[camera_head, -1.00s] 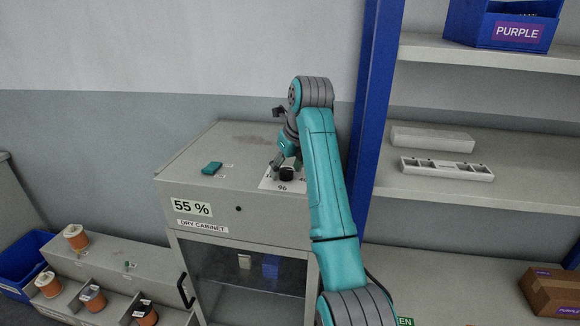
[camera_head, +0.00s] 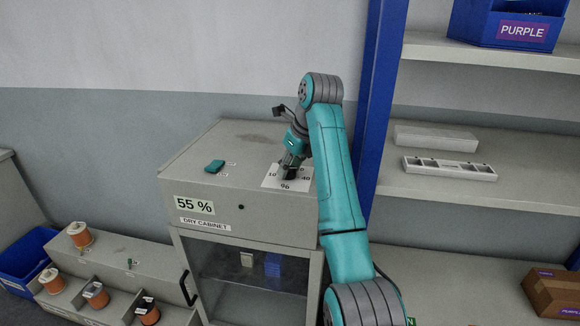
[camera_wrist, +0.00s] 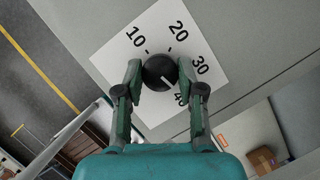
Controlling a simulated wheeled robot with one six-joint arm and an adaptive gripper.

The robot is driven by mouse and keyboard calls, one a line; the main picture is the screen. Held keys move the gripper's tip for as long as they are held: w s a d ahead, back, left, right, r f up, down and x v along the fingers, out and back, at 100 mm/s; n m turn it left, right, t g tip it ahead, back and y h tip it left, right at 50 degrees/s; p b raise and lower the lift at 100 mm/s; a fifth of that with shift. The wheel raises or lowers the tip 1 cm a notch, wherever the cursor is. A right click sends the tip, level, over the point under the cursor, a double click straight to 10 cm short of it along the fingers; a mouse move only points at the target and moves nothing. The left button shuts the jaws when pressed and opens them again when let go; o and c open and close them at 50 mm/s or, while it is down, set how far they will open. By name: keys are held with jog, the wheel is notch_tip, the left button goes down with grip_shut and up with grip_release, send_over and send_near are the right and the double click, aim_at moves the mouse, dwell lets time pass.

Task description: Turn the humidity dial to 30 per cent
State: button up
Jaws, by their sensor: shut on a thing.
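The humidity dial is a round black knob (camera_wrist: 160,72) with a white pointer line, on a white scale card (camera_wrist: 205,85) marked 10, 20, 30 and 40. In the wrist view the pointer faces lower right, toward the 40 side. My gripper (camera_wrist: 160,77) has one finger on each side of the knob and is shut on it. In the head view my gripper (camera_head: 290,168) is down at the card on top of the dry cabinet (camera_head: 240,150), mostly hiding the knob. The cabinet's display (camera_head: 194,205) reads 55 %.
A small teal object (camera_head: 214,166) lies on the cabinet top, left of the card. A blue post (camera_head: 376,100) and shelves (camera_head: 480,195) stand to the right.

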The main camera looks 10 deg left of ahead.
jog(key=n+g, duration=0.1)
jog(key=n, duration=0.3)
jog(key=shift+w+n+g+y, duration=0.1)
jog(key=shift+n+g+y, duration=0.2)
jog(key=shift+g+y, duration=0.1)
jog(key=shift+n, duration=0.3)
jog(key=o, duration=1.1)
jog(key=shift+o, duration=0.2)
